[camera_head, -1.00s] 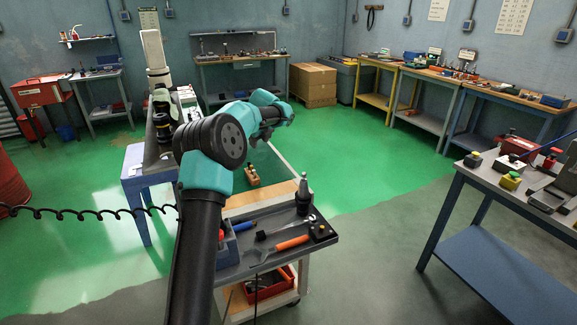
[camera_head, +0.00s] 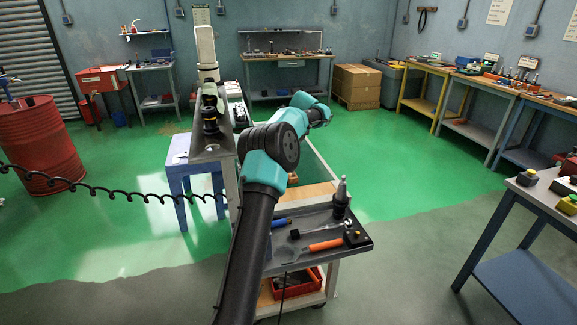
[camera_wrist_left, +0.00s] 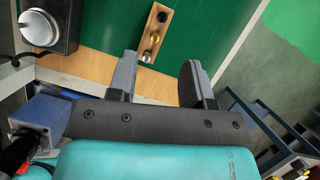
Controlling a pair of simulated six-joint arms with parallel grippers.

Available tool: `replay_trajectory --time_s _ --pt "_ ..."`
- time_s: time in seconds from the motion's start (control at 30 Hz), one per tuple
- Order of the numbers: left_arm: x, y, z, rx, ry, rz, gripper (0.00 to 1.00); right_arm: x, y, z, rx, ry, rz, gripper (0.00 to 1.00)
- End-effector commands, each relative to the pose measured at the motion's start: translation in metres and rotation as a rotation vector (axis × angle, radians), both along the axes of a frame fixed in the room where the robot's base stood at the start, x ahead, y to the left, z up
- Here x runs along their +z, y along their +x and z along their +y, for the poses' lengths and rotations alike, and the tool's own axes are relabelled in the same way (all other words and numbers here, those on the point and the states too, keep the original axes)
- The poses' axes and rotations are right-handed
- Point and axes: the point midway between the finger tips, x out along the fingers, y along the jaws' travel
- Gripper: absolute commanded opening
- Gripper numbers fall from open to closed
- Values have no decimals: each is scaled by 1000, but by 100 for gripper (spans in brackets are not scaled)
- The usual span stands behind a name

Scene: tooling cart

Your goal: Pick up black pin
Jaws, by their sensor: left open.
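A small wooden block (camera_wrist_left: 151,46) with a row of pins lies on the green surface ahead of my left gripper in the left wrist view. The black pin (camera_wrist_left: 162,17) is at its far end, with a gold pin and a silver pin nearer. My left gripper (camera_wrist_left: 158,62) is open and empty; its fingers are apart and the black pin lies beyond their tips. In the head view the block (camera_head: 292,178) is mostly hidden behind my left arm, and the fingers are hard to make out there. My right gripper is not in view.
A dark box with a silver knob (camera_wrist_left: 40,28) stands at upper left in the left wrist view. The cart's grey tray (camera_head: 352,246) carries an orange-handled tool (camera_head: 326,245) and a dark pointed holder (camera_head: 341,199). A blue stool (camera_head: 186,177) stands left of the cart.

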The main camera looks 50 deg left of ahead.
Motion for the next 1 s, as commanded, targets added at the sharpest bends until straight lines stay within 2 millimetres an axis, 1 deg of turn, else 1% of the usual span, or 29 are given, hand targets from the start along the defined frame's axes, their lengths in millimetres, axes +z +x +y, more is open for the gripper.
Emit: replay_trajectory --time_s 0.03,0.1,0.4,0.53,0.87,1.0 --pt "-9 0 4 2 -1 2 46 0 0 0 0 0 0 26" --pt "-21 2 8 2 -1 2 46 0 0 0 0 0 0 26" --pt "-65 7 26 1 0 1 46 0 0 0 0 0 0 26" --pt "-74 8 30 1 1 -2 46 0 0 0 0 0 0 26" --pt "-75 8 30 1 1 -2 46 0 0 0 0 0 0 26" --pt "-83 9 32 0 0 1 46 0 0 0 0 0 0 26"
